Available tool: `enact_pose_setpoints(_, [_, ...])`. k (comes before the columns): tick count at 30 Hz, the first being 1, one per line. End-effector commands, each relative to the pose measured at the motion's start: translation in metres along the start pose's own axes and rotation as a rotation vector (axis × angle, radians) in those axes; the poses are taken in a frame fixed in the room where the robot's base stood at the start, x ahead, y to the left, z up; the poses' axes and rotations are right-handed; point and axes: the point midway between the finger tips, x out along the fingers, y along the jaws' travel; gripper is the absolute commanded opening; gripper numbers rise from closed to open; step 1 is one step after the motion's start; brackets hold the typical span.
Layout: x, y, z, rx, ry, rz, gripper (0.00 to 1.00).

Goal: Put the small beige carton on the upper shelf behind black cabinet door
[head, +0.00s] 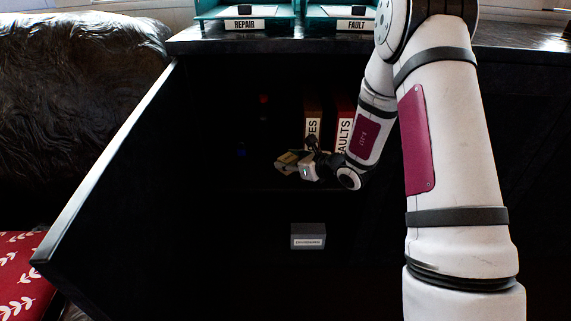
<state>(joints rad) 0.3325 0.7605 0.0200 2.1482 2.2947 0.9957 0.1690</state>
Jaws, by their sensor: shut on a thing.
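The black cabinet door (115,190) stands wide open to the left. My gripper (293,166) is inside the open cabinet, at about the height of the upper shelf (262,188). It is shut on the small beige carton (286,159), which shows only in part and points to the left. My arm comes in from the right and hides part of the cabinet's inside. Whether the carton touches the shelf is too dark to tell.
Binders (313,112) with white labels stand at the back of the upper shelf, behind my gripper. A grey labelled box (308,236) sits lower down. Teal trays marked REPAIR (244,24) and FAULT (356,24) stand on the cabinet top. The shelf's left part is dark.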

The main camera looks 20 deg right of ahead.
Motion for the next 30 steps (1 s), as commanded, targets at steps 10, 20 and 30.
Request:
enact_pose_setpoints(10, [0.033, -0.009, -0.063, -0.003, -0.010, 0.022, 0.08])
enact_pose_setpoints(20, [0.083, -0.018, -0.052, -0.006, -0.014, 0.026, 0.08])
enact_pose_setpoints(30, [0.156, -0.032, -0.029, -0.004, -0.012, 0.025, 0.08])
